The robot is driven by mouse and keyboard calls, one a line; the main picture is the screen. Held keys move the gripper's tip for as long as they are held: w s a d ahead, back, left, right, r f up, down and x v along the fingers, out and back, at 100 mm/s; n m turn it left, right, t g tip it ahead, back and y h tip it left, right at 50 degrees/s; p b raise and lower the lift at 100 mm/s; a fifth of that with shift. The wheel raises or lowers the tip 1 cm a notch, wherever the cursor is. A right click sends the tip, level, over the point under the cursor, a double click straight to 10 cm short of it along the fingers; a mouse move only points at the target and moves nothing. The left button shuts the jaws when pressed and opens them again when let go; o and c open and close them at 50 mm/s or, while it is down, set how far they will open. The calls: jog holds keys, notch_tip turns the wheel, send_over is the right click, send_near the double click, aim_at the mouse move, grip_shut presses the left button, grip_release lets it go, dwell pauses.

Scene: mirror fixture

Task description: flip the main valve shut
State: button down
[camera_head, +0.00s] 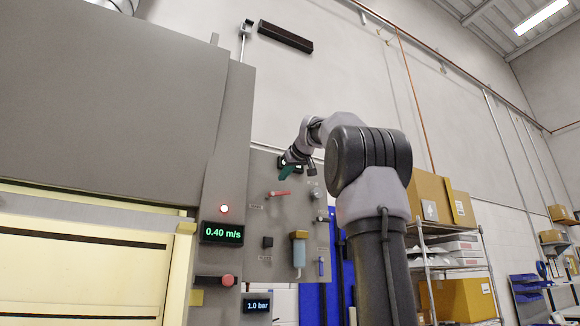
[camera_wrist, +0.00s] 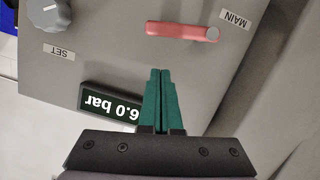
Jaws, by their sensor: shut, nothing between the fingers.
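The main valve's red lever (camera_head: 278,193) is on the grey panel in the head view, lying about level. In the wrist view, which is upside down, the red lever (camera_wrist: 180,31) lies across the picture, its round pivot at the right end beside the MAIN label (camera_wrist: 235,19). My gripper (camera_wrist: 159,72) has its two teal fingers together with nothing between them. Their tips are apart from the lever in the picture, on its lower side there. In the head view my gripper (camera_head: 284,173) is just above the lever, in front of the panel.
A grey SET knob (camera_wrist: 48,14) and a display reading 6.0 bar (camera_wrist: 108,106) are near the lever. Lower on the panel (camera_head: 258,222) are a black knob (camera_head: 267,242) and a filter bowl (camera_head: 298,252).

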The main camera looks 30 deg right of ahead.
aim_at(280, 194)
jog(key=shift+s+d+f, duration=0.15)
jog(key=shift+d+f, duration=0.1)
jog(key=shift+f, duration=0.55)
jog(key=shift+s+d+f, duration=0.15)
jog(key=shift+d+f, duration=0.05)
jog(key=shift+f, duration=0.55)
jog(key=shift+d+f+m+y, duration=0.45)
jog(key=shift+f+m, duration=0.2)
jog(key=shift+m, duration=0.55)
